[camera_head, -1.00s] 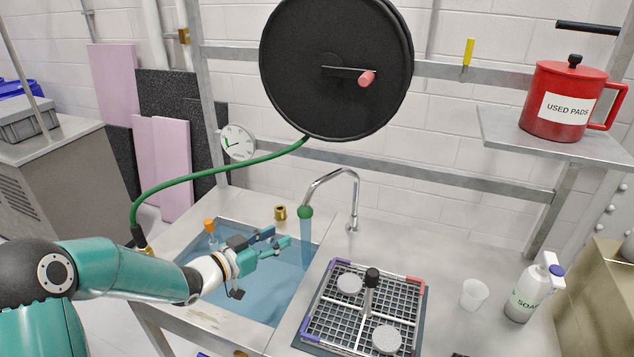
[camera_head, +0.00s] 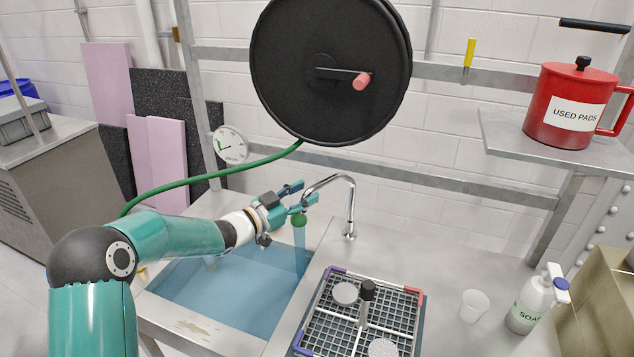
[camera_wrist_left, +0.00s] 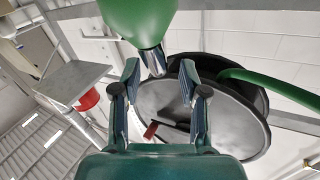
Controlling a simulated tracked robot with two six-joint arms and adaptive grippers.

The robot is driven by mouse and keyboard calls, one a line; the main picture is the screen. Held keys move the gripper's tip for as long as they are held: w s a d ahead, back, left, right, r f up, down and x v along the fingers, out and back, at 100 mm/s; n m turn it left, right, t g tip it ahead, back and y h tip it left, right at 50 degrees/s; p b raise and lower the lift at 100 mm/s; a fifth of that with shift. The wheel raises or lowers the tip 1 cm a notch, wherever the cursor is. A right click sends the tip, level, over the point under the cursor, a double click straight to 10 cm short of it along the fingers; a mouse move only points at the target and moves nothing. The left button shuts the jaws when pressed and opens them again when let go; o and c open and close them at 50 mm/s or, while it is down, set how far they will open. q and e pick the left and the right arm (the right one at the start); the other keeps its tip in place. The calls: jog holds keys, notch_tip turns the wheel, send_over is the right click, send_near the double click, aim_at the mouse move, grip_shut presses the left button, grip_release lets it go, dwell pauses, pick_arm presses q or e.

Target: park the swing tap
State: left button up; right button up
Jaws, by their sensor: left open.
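The swing tap (camera_head: 352,205) is a chrome gooseneck standing behind the sink (camera_head: 225,290). Its spout points left and ends in a green tip (camera_head: 299,219) above the sink's right part. A blue water column (camera_head: 300,250) hangs below the tip. My left gripper (camera_head: 298,194) is open at the spout's end, just above the green tip. In the left wrist view, the open fingers (camera_wrist_left: 160,85) point towards the chrome spout end, and the large green tip (camera_wrist_left: 140,22) is close by. I cannot tell whether the fingers touch the tap. My right gripper is out of view.
A black hose reel (camera_head: 330,70) with a green hose (camera_head: 200,177) hangs behind. A grid rack (camera_head: 345,328) with round pads lies right of the sink. A white cup (camera_head: 474,304) and a soap bottle (camera_head: 530,303) stand further right. The counter behind the rack is clear.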

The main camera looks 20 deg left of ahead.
aim_at(316, 187)
pick_arm(q)
jog(key=shift+p+x, duration=0.5)
jog(key=shift+x, duration=1.8)
grip_shut()
